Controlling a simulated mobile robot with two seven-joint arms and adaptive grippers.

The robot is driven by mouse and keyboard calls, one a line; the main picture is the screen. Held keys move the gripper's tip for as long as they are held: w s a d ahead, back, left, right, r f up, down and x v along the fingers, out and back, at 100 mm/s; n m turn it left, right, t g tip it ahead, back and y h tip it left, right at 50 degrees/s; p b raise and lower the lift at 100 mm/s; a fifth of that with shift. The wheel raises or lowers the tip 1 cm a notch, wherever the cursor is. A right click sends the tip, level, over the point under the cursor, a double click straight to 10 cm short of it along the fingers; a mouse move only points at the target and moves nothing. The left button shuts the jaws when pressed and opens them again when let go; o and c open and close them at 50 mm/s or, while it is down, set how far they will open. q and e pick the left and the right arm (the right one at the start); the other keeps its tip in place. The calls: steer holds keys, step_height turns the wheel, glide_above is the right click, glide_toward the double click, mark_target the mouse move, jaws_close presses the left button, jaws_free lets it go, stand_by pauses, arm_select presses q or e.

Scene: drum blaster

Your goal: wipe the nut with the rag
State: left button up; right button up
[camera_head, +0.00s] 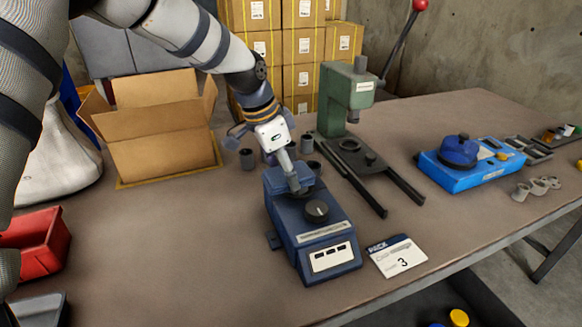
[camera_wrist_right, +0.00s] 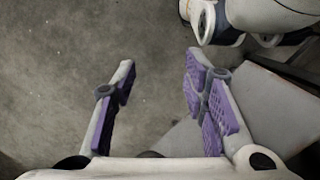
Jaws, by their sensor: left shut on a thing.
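My left gripper (camera_head: 282,150) comes down from the upper left, over the top of a blue machine (camera_head: 318,235) with a black knob. It is shut on a slim grey thing (camera_head: 291,174) that hangs down at the machine's top; its lower end is at the machine's top, and I cannot tell if they touch. I cannot tell whether this grey thing is the rag. I cannot make out the nut for certain. My right gripper (camera_wrist_right: 160,95) shows in the right wrist view, open and empty, its purple-padded fingers apart above the floor.
An open cardboard box (camera_head: 160,145) stands at the left, a red bin (camera_head: 35,242) nearer. A blue unit (camera_head: 470,165) and a card (camera_head: 397,256) are to the right.

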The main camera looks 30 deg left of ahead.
mark_target(306, 168)
arm_select(q)
steer(key=shift+w+d+f+b, duration=0.25)
steer(key=shift+w+d+b, duration=0.1)
steer(key=shift+w+d, duration=0.35)
steer(key=shift+w+d+r+b, duration=0.1)
steer(key=shift+w+d+b, duration=0.2)
steer(key=shift+w+d, duration=0.6)
steer(key=shift+w+a+r, duration=0.1)
steer(key=shift+a, duration=0.05)
arm_select(e)
steer(key=shift+s+f+g, duration=0.4)
steer(key=shift+s+f, duration=0.5)
steer(key=shift+s, duration=0.05)
arm_select(q)
step_height(306, 168, up, 6)
steer(key=shift+r+p, duration=0.1)
steer(key=shift+p, duration=0.35)
arm_select(e)
steer(key=shift+w+r+t, duration=0.3)
steer(key=shift+w+r, duration=0.3)
steer(key=shift+w, duration=0.05)
steer(key=shift+s, duration=0.1)
